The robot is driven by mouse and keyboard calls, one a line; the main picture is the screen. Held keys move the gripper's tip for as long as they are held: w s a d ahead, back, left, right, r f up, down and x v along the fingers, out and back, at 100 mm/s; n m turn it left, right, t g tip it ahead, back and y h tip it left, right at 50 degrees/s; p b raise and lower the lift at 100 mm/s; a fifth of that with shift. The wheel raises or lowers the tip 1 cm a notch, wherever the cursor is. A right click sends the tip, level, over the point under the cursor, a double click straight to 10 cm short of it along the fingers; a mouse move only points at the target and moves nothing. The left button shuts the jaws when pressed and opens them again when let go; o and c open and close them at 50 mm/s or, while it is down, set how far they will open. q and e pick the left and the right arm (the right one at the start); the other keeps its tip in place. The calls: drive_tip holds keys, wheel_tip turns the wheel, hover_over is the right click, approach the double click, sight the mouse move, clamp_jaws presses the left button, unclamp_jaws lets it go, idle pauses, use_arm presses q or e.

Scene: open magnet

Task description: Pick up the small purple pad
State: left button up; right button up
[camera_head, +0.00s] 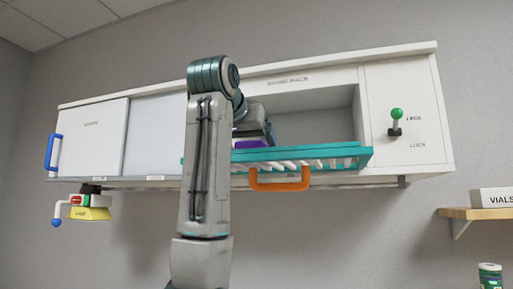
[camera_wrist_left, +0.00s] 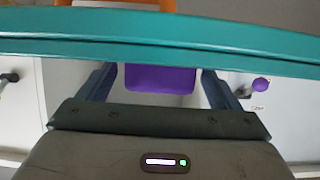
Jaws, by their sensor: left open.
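The small purple pad (camera_head: 250,143) lies at the teal slatted rack (camera_head: 310,154) in the open bay of the wall cabinet. In the left wrist view the purple pad (camera_wrist_left: 160,79) shows between the two dark fingers of my left gripper (camera_wrist_left: 158,82), with a gap on each side. My left gripper (camera_head: 260,128) is open and reaches into the bay, close above the pad; my arm partly hides both in the head view. The teal rack edge (camera_wrist_left: 160,34) crosses the top of the wrist view and hides part of the pad. My right gripper is not in view.
An orange handle (camera_head: 280,182) hangs at the rack's front. A green-knobbed lever (camera_head: 396,118) stands on the right panel. The white door (camera_head: 90,137) has a blue handle (camera_head: 50,153). A yellow-labelled fixture (camera_head: 90,212) hangs below left. A wooden shelf (camera_head: 478,213) is at right.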

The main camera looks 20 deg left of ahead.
use_arm(q)
drive_tip(key=shift+s, duration=0.1)
drive_tip(key=c, duration=1)
drive_tip(key=shift+r, duration=0.15)
drive_tip(key=shift+c, duration=0.3)
